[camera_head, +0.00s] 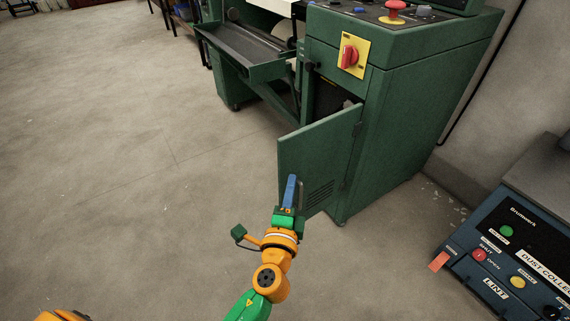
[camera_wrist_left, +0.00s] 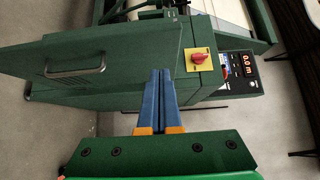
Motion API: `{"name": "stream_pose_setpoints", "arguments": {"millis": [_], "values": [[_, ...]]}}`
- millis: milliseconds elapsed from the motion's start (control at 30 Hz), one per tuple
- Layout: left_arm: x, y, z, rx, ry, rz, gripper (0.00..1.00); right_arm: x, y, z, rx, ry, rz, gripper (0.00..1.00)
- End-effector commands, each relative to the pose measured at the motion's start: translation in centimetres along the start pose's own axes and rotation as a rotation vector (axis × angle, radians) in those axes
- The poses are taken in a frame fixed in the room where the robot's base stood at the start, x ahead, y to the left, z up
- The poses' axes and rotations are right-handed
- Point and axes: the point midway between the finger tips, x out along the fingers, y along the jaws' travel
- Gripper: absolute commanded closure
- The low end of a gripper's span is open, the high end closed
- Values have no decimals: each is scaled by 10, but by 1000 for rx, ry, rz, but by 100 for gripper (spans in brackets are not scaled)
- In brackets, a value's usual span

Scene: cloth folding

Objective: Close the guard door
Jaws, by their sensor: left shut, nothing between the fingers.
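The guard door (camera_head: 318,150) is a green vented panel on the front of the green machine cabinet (camera_head: 420,110). It stands ajar, swung out from its right-hand edge, with a dark opening (camera_head: 328,98) showing above and behind it. In the left wrist view the door (camera_wrist_left: 75,55) fills the upper left, with its metal bar handle (camera_wrist_left: 76,68) in sight. My left gripper (camera_head: 291,180) is shut and empty, in front of the door's lower left part in the head view. Its blue fingers (camera_wrist_left: 162,75) lie right of the handle. I cannot tell whether they touch the door. My right gripper is out of view.
A red rotary switch (camera_head: 348,57) on a yellow plate sits above the door. A red stop button (camera_head: 394,10) is on top. A blue dust collector panel (camera_head: 520,255) stands at the lower right. The floor to the left is clear.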

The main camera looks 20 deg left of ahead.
Motion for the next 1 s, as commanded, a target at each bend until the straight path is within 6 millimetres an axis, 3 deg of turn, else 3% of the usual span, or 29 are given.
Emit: {"name": "stream_pose_setpoints", "arguments": {"millis": [200,400,1000], "values": [[48,0,0,1,0,-1,100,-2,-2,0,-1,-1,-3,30],[68,0,22,2,0,1,100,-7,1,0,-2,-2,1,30],[77,2,32,0,13,1,100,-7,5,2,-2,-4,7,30]]}}
